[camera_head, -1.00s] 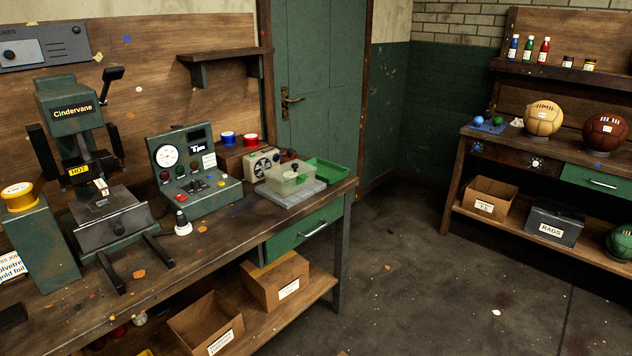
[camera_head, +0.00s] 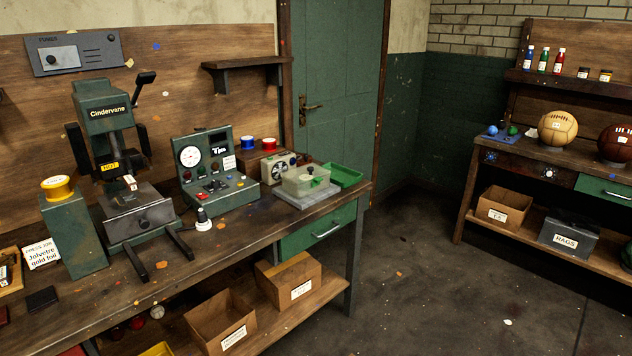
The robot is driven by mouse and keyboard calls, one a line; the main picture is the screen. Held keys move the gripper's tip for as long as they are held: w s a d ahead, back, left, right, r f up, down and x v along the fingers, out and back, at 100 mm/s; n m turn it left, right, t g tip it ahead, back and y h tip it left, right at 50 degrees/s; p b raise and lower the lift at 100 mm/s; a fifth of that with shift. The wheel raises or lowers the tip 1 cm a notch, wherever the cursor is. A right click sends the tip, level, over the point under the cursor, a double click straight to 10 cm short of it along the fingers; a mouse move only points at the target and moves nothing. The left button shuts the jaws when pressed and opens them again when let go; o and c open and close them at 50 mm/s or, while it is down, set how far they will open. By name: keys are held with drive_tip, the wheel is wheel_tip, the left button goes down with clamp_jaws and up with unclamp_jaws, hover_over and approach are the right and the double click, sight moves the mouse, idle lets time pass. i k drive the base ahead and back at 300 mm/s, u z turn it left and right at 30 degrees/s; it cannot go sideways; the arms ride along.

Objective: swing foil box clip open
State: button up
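A gold foil roll (camera_head: 57,187) rests on a green stand (camera_head: 72,235) at the bench's left, beside a card (camera_head: 41,254) reading "gold foil". My gripper is not in view.
A Cindervane press (camera_head: 112,145) and a control console (camera_head: 214,170) stand on the workbench (camera_head: 240,244). A green tray (camera_head: 344,176) lies behind the clear box. Open floor (camera_head: 420,265) separates this bench from the right one, which holds balls (camera_head: 557,127).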

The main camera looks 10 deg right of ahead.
sight(315, 180)
drive_tip(key=u, duration=0.05)
drive_tip(key=i, duration=0.95)
drive_tip(key=z, duration=0.05)
